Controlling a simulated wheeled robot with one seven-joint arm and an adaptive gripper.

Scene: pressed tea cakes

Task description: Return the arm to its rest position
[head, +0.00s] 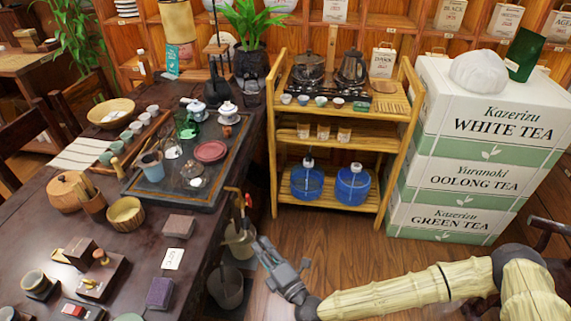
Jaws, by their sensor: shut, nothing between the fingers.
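My arm reaches in from the lower right of the head view, over the wooden floor. My gripper (262,245) is at its left end, low beside the right edge of the dark tea table (140,222). Its fingers look closed, and I see nothing held in them. A bucket (240,240) stands close to the fingertips, beside the table; I cannot tell whether they touch.
A bamboo shelf (335,207) with kettles, cups and blue water jugs (352,186) stands behind my gripper. Stacked tea boxes (468,172) stand at right. Wooden floor (340,252) between table and boxes is clear.

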